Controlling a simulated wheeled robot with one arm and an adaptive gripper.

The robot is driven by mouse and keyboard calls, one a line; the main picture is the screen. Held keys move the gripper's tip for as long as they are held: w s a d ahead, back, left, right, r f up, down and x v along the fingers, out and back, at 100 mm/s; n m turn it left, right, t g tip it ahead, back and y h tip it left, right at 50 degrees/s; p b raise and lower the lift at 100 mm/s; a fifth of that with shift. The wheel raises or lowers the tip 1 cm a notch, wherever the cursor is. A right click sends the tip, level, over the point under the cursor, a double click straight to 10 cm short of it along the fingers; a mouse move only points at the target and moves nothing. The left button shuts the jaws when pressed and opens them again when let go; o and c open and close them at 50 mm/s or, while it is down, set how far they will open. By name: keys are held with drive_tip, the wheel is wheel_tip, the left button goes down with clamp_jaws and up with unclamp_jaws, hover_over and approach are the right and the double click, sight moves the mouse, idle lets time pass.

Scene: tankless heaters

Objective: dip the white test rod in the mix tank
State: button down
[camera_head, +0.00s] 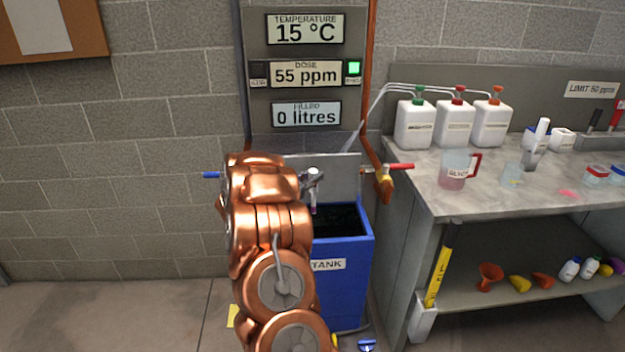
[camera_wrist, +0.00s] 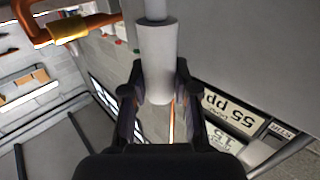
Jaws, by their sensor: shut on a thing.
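In the wrist view my gripper (camera_wrist: 157,84) is shut on the white test rod (camera_wrist: 157,50), which shows as a thick pale cylinder with a narrower end running out at the top edge. In the head view my copper arm stands in front of the tank and hides most of the gripper and rod. The mix tank (camera_head: 342,265) is a blue open-topped box with a "TANK" label and a dark inside. Its left part is hidden by my arm. I cannot tell whether the rod's end is inside the tank.
A panel above the tank reads 15 °C, 55 ppm (camera_head: 305,75) and 0 litres, with a green light lit. Red-handled and blue-handled valves flank the tank. A bench (camera_head: 500,200) at right holds white jugs (camera_head: 455,125), a jug of pink liquid (camera_head: 457,172) and small containers.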

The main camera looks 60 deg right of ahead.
drive_tip(key=shift+r+p, duration=1.7)
drive_tip(key=shift+r, duration=1)
